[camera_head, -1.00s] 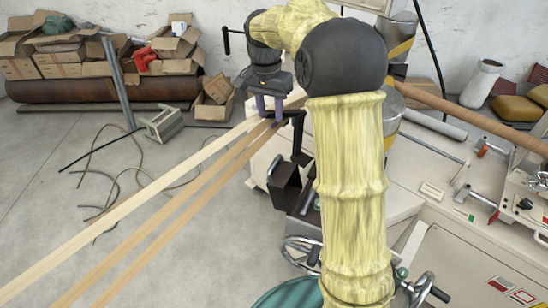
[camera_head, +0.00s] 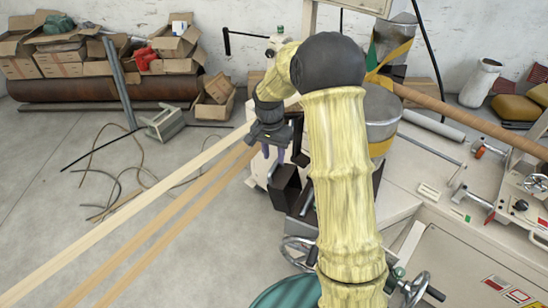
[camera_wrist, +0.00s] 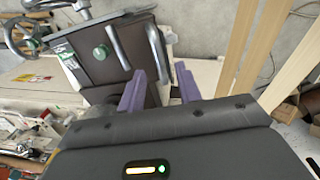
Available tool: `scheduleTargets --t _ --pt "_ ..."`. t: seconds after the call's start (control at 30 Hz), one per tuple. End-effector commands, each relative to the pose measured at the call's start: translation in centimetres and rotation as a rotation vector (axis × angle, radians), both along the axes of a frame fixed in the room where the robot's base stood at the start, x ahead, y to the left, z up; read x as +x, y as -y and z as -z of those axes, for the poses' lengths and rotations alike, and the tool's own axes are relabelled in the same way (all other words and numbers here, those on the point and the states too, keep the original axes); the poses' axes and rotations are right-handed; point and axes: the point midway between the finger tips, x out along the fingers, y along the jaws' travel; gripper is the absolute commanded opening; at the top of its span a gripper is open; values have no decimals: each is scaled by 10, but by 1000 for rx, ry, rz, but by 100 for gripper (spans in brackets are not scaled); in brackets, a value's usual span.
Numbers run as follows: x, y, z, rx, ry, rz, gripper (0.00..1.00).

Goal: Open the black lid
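In the head view my gripper (camera_head: 273,153) points down just above and left of a black box-like part (camera_head: 285,187) on the machine's side. My arm hides part of this area, and I cannot tell whether anything is touched.
Pale paper strips (camera_head: 130,220) run diagonally past my gripper's left side. A handwheel (camera_head: 299,252) stands below the black part. A metal cylinder (camera_head: 382,115) stands behind my arm.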

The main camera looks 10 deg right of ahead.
Motion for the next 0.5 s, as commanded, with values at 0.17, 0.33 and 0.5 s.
scheduleTargets --t 0.17,0.33,0.5 --pt "-1 1 23 0 -3 1 34" --pt "-1 2 30 -1 1 1 34" --pt "-1 2 30 0 1 1 34"
